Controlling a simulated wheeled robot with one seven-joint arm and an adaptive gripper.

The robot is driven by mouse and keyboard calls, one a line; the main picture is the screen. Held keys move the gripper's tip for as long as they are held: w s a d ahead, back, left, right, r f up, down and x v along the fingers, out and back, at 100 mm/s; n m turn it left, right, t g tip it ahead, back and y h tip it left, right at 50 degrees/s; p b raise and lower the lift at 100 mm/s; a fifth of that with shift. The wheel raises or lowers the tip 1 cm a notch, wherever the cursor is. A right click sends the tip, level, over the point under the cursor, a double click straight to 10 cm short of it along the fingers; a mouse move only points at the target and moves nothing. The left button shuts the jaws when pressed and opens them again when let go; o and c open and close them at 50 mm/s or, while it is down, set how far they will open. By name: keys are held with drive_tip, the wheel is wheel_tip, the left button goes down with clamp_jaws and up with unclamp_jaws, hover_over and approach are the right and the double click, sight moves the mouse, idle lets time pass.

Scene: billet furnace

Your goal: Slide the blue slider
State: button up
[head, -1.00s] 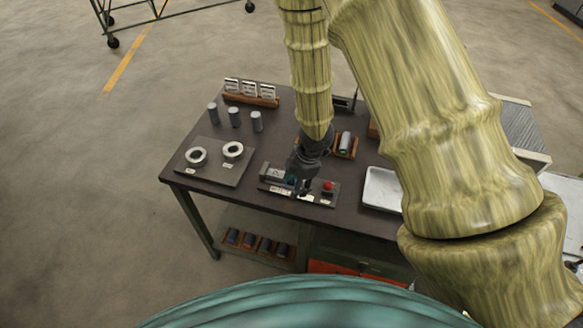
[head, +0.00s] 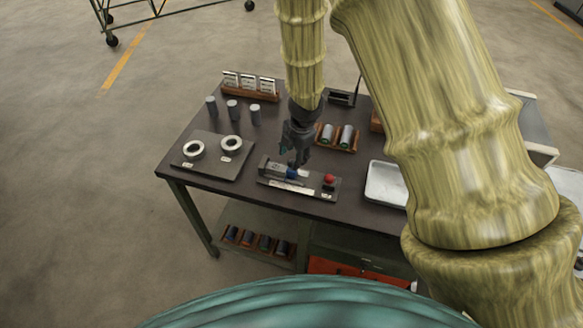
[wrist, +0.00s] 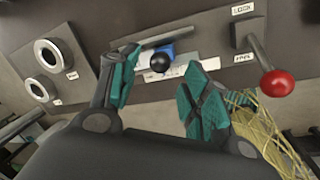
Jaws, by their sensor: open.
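The blue slider (head: 292,173) sits on a dark fixture plate (head: 315,193) near the front edge of the workbench. In the wrist view the blue slider (wrist: 155,52) carries a black ball knob (wrist: 161,62) and lies along a light metal track. My gripper (head: 296,155) is above and just behind the slider in the head view, apart from it. In the wrist view my gripper (wrist: 162,84) has its teal-padded fingers spread wide and empty, with the knob showing beyond the gap. A red-knobbed lever (wrist: 276,82) is on the right of the same fixture.
A board with two metal rings (head: 212,168) lies left of the fixture. Several grey cylinders (head: 233,110) and a card rack (head: 250,88) stand behind it. A white tray (head: 386,184) is to the right.

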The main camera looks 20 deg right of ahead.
sight(292, 161)
drive_tip(key=shift+w+a+f+b, duration=0.1)
drive_tip(key=shift+w+f+b, duration=0.05)
drive_tip(key=shift+f+b, duration=0.7)
drive_tip(key=shift+w+a+f+b, duration=0.15)
drive_tip(key=shift+f+b, duration=0.35)
drive_tip(key=shift+f, duration=0.5)
drive_tip(key=shift+w+f+b, duration=0.2)
drive_tip(key=shift+f+b, duration=0.5)
drive_tip(key=shift+f, duration=0.25)
clamp_jaws()
